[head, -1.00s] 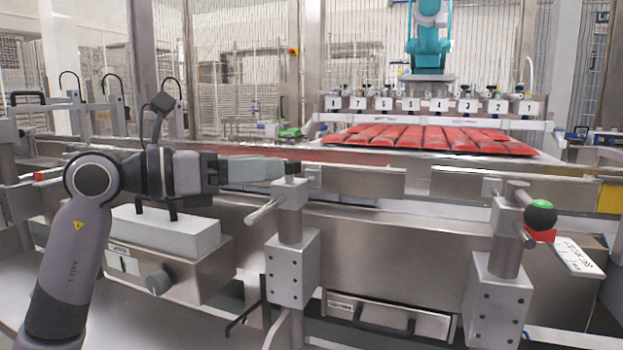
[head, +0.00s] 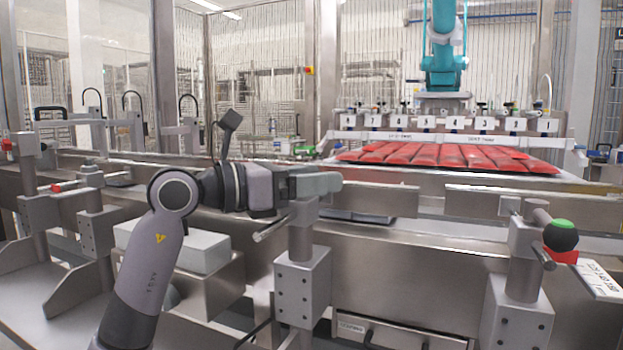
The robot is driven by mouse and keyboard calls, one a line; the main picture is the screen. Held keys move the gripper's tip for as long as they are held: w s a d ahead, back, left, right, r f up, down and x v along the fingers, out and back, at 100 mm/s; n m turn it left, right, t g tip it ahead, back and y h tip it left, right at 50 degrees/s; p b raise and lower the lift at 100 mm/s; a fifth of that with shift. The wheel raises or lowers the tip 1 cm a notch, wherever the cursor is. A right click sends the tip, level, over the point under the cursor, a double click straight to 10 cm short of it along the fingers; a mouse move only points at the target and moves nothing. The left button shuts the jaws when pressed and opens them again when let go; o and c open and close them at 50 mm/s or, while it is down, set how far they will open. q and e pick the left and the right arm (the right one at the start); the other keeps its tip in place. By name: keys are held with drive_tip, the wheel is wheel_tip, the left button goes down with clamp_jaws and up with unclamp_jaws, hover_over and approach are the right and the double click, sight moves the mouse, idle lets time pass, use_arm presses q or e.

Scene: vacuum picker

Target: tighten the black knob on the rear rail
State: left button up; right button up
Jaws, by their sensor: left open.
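My left gripper (head: 322,184) reaches in from the left, its fingers pointing right above the top of a grey clamp post (head: 301,235) on the near rail. It is open; the finger gap is seen side-on and I see nothing held. No separate black knob shows at that post top, where the fingers cover the view. A round black knob with a green cap (head: 561,236) sits on the right clamp post (head: 522,262), well apart from the gripper, with a red piece under it. I cannot tell which knob is on the rear rail. My right gripper is not in view.
Steel guide rails (head: 377,199) run across the middle. Red packs (head: 440,155) lie behind them under a numbered picker bar (head: 450,124) and a teal robot arm (head: 443,50). Red-tipped clamps (head: 58,187) stand at the left. A white block (head: 178,247) lies below my arm.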

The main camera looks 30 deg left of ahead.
use_arm(q)
drive_tip(key=c, duration=1)
